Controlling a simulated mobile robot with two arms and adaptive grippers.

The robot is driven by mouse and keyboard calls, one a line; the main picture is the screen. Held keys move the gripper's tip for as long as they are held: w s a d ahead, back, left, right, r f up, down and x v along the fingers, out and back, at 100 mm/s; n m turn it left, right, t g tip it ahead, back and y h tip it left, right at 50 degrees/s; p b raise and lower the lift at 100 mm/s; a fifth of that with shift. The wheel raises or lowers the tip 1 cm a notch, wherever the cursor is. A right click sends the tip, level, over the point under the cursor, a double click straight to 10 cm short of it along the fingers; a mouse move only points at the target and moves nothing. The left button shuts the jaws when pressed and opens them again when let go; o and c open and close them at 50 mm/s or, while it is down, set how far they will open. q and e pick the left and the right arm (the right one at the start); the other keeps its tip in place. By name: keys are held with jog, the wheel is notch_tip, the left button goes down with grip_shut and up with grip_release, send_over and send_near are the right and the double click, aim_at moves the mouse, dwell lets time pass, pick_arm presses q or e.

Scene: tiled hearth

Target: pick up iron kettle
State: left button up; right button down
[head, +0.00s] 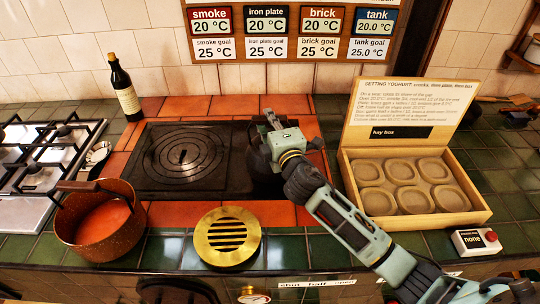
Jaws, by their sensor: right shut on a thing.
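The iron kettle (259,162) is a dark, rounded shape at the right end of the black iron plate (200,185), mostly hidden behind my right gripper. My right gripper (268,130) reaches in from the lower right and is shut at the top of the kettle, where its handle would be. The handle itself is hard to make out. I cannot tell whether the kettle touches the plate. My left gripper is not in view.
A copper pot (118,236) with reddish contents stands at the front left, beside a gas hob (40,160). A wine bottle (123,88) stands behind. A brass grate (228,237) lies in front.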

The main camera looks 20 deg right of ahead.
jog(key=shift+w+r+p, duration=0.1)
jog(key=shift+r+p, duration=0.3)
jog(key=shift+r, duration=4.85)
